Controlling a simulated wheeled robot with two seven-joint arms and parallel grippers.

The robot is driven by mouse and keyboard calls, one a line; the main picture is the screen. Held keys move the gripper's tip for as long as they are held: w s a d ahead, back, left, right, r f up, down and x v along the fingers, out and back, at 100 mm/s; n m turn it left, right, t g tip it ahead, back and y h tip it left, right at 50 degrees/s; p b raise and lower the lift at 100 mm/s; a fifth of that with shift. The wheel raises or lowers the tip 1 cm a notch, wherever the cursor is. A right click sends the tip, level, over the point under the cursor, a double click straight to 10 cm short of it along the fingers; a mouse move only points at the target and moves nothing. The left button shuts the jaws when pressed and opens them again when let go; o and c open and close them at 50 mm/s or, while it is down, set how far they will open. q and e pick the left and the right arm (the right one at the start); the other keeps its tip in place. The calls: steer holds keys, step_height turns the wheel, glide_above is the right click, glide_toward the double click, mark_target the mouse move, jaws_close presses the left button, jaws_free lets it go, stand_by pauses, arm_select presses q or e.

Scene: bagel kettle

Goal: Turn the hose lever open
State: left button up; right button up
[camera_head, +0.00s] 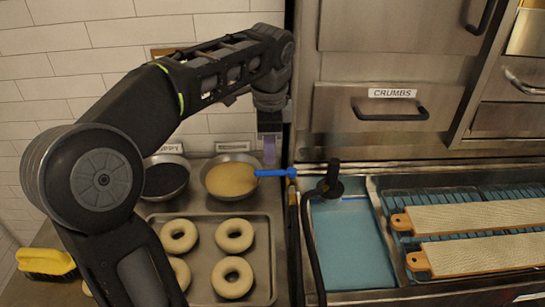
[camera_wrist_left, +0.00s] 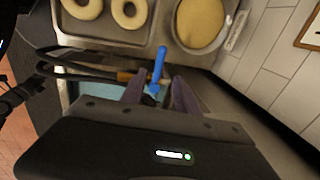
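The blue hose lever (camera_head: 272,173) sticks out to the left from a pipe at the back edge of the blue-lined sink, beside the yellow bowl. My left gripper (camera_head: 269,158) points down just above and behind the lever. In the left wrist view my two fingers (camera_wrist_left: 157,82) stand apart, and the blue lever (camera_wrist_left: 158,62) shows in the gap between them, reaching past the fingertips. I cannot tell whether a finger touches it. The black hose (camera_head: 312,250) runs down at the sink's left side from a black fitting (camera_head: 331,180). My right gripper is not in view.
A tray (camera_head: 206,266) of bagels lies left of the sink (camera_head: 345,245). A bowl of yellow topping (camera_head: 231,178) and a dark-filled bowl (camera_head: 166,179) stand behind it. Two long boards (camera_head: 475,217) lie at right. Steel drawers (camera_head: 390,107) rise behind the sink.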

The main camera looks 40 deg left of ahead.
mark_target(269, 172)
arm_select(q)
steer(key=shift+s, duration=0.1)
steer(key=shift+w+a+f+p, duration=0.15)
steer(key=shift+w+f, duration=0.1)
steer(key=shift+f, duration=1.05)
steer(key=shift+w+a+f+p, duration=0.1)
steer(key=shift+w+a+f, duration=0.1)
steer(key=shift+f, duration=1.1)
steer(key=shift+w+a+f+p, duration=0.15)
steer(key=shift+w+f, duration=0.1)
steer(key=shift+f, duration=1.05)
steer(key=shift+c, duration=0.6)
jaws_close()
